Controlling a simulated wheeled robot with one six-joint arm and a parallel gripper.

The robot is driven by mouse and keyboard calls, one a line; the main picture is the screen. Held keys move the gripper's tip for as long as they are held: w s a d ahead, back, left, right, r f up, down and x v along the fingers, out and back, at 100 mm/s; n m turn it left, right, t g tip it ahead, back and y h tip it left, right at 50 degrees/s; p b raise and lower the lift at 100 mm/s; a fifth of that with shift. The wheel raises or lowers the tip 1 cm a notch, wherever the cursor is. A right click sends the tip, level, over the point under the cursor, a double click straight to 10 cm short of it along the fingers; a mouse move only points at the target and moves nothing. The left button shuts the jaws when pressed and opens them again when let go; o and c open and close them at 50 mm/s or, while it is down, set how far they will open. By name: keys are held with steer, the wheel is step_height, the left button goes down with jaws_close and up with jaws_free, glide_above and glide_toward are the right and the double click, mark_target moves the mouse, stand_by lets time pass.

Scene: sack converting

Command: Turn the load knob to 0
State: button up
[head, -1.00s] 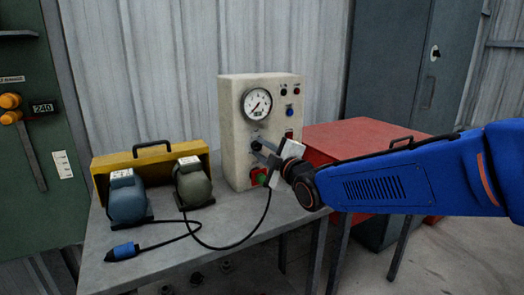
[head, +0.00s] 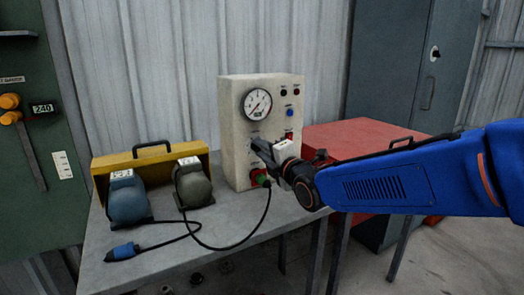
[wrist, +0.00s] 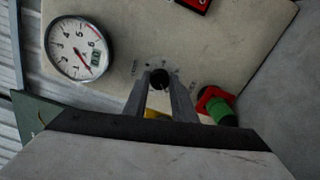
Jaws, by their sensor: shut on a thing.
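The load knob (wrist: 159,79) is a small dark round knob on the front of a cream control box (head: 236,152). Faint printed marks sit around it in the wrist view; I cannot read which one it points at. My gripper (wrist: 161,96) is shut on the knob, with one finger on each side of it. In the head view my gripper (head: 257,145) reaches the box front from the right and hides the knob. A round dial gauge (head: 257,104) sits above the knob, and it also shows in the wrist view (wrist: 79,48).
A red-and-green fitting (head: 261,178) with a black cable sits low on the box. A red switch (head: 289,137) and a blue button (head: 290,113) are above my gripper. Two motor-like units and a yellow case (head: 98,178) stand left on the grey table (head: 235,236). A red toolbox is right.

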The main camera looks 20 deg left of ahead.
steer(key=shift+f, duration=0.1)
stand_by(0.3)
steer(key=o, duration=1)
steer(key=shift+o, duration=0.2)
steer(key=v, duration=1.7)
steer(key=shift+d, duration=0.2)
steer(key=shift+s, duration=0.1)
